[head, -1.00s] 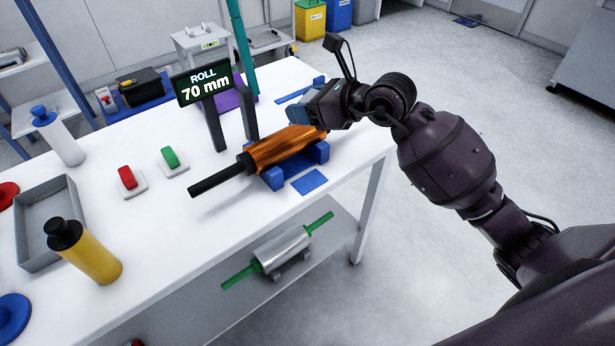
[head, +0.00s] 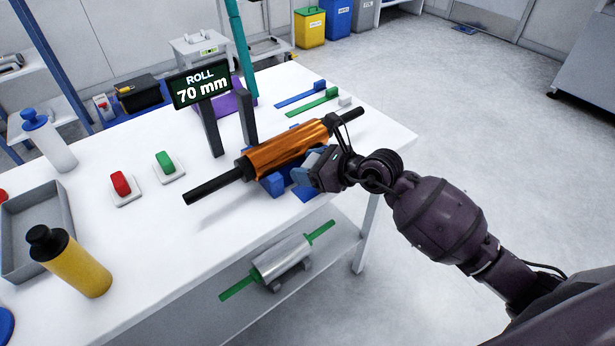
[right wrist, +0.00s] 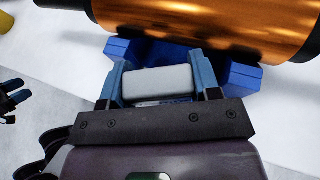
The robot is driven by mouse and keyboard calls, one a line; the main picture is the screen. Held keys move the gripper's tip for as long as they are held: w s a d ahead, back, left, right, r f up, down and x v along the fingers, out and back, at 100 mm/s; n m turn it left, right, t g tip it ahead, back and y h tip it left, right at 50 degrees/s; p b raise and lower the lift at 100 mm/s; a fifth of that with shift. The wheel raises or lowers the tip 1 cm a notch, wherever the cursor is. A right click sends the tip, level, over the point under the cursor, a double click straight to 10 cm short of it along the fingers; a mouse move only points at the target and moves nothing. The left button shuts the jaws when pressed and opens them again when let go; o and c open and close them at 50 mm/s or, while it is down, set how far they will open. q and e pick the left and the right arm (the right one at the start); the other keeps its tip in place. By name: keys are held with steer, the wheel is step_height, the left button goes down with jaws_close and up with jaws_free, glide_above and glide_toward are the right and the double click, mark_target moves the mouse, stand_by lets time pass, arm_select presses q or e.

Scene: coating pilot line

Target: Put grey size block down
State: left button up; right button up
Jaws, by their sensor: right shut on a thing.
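The grey size block (right wrist: 157,82) is between the blue fingertips of my right gripper (right wrist: 164,86) in the right wrist view. My right gripper (head: 318,167) is shut on it, at the near side of the copper-coloured roll (head: 287,151). The roll lies in a blue cradle (head: 271,184), also seen in the right wrist view (right wrist: 243,76). Whether the block touches the table cannot be told. A dark shape with a blue tip, apparently my left gripper (right wrist: 10,102), shows at the left edge of the wrist view.
Blue (head: 300,94) and green (head: 313,102) strips and a pale block (head: 345,100) lie at the table's back right. A sign reading "ROLL 70 mm" (head: 201,88) stands behind the roll. Red (head: 121,183) and green (head: 165,161) buttons are left. A silver roll (head: 281,257) is on the lower shelf.

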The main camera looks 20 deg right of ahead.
step_height(320, 180, down, 3)
steer(key=shift+f+b, duration=0.15)
steer(key=shift+b, duration=0.2)
steer(key=shift+f, duration=0.2)
steer(key=shift+r, duration=0.15)
arm_select(q)
steer(key=shift+w+d, duration=0.15)
steer(key=shift+w, duration=0.35)
